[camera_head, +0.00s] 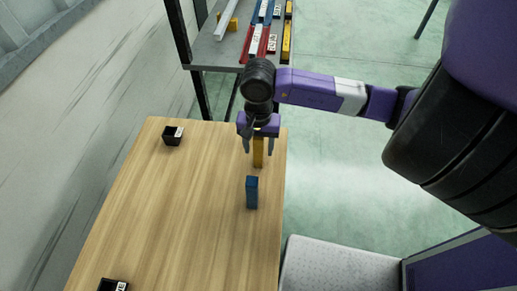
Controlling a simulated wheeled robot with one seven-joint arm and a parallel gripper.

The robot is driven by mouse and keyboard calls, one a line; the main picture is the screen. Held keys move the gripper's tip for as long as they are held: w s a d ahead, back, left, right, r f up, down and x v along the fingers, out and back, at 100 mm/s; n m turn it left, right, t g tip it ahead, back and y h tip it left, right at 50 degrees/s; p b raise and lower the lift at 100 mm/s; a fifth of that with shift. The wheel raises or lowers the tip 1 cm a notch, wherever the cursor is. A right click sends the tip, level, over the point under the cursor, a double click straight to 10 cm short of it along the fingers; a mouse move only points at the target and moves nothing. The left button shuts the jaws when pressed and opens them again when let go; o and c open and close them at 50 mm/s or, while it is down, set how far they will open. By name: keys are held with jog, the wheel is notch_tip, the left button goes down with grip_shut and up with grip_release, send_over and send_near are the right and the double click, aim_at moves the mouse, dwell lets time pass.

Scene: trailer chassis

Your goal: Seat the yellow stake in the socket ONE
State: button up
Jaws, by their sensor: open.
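The yellow stake (258,155) stands upright on the wooden table (185,210), near its right edge. My gripper (258,145) is above it, pointing down and open. Its fingers show on either side of the stake's upper part; I cannot tell whether they touch it. The stake's top is partly hidden by my gripper. A small black socket (173,142) with a white label sits at the table's far left. Another labelled black socket (106,286) is at the near left, cut off by the picture's edge. I cannot read either label surely, so which is ONE is unclear.
A blue stake (252,193) stands upright just nearer than the yellow one. A grey shelf (210,50) with coloured bars and labelled parts stands beyond the table. A light grey box-like surface (340,268) is at the near right. The table's middle is clear.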

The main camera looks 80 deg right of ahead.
grip_shut()
jog(key=shift+r, duration=0.1)
dwell(0.3)
